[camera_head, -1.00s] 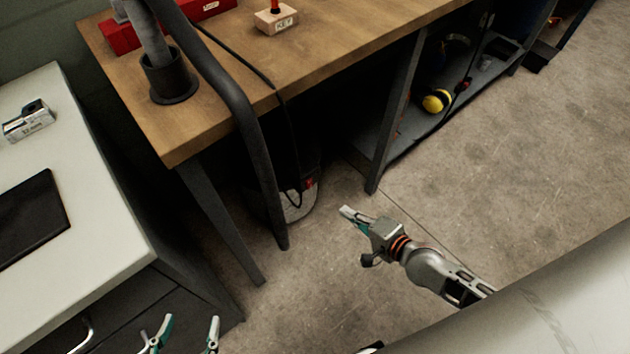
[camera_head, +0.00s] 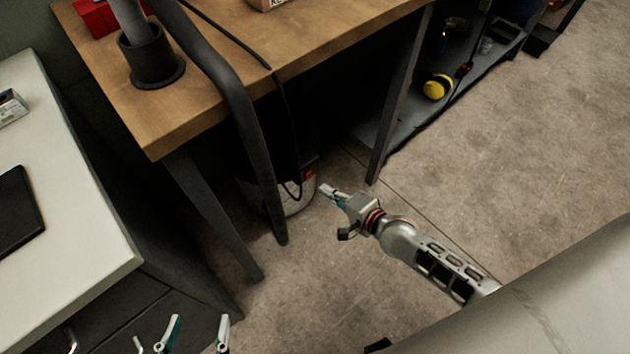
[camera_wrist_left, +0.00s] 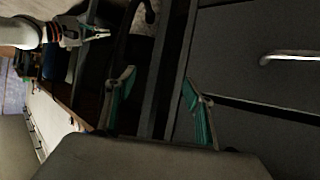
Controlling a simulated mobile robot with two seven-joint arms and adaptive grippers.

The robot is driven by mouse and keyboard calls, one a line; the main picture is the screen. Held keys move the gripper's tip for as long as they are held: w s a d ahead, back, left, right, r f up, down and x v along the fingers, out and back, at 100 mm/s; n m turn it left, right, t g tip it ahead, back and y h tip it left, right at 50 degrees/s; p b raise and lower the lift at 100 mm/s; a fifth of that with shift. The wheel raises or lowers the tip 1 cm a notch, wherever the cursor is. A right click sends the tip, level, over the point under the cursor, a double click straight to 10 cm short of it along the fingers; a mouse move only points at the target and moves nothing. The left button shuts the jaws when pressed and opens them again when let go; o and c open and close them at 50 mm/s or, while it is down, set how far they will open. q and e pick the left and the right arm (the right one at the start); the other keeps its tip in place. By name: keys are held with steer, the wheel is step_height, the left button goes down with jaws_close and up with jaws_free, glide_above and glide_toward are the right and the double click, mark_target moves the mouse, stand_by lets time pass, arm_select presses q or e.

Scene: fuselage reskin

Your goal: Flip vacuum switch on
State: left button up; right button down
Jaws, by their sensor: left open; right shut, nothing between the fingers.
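The vacuum (camera_head: 296,200) stands on the floor under the wooden bench, a dark body above a pale lower part. A small red switch (camera_head: 310,174) shows on its right side, partly in shadow. My right gripper (camera_head: 325,191) is shut and empty, its fingertips pointing left just right of the vacuum and slightly below the red switch. I cannot tell whether it touches. It also shows in the left wrist view (camera_wrist_left: 103,35). My left gripper (camera_head: 196,335) is open and empty at the bottom left of the head view, in front of the drawers; its fingers also show in the left wrist view (camera_wrist_left: 157,100).
A dark hose (camera_head: 245,120) and a thin black cord (camera_head: 283,110) hang in front of the vacuum. The bench (camera_head: 200,112) has legs on either side of it. A white-topped cabinet (camera_head: 75,215) stands left. The floor (camera_head: 470,180) to the right is open.

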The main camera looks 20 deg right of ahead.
mark_target(310, 178)
arm_select(q)
steer(key=shift+w+d+r+t+b, duration=0.3)
steer(key=shift+w+d+r+b, duration=0.15)
steer(key=shift+r, duration=0.25)
arm_select(e)
steer(key=w, duration=0.1)
steer(key=w+a, duration=0.1)
steer(key=w, duration=0.2)
steer(key=shift+w+a+f, duration=0.1)
steer(key=shift+a+f, duration=0.15)
steer(key=shift+f, duration=0.05)
steer(key=shift+w+a, duration=0.15)
steer(key=shift+w, duration=0.35)
arm_select(q)
steer(key=shift+a+f, duration=0.15)
steer(key=shift+a, duration=0.1)
arm_select(e)
steer(key=shift+s+f, duration=0.15)
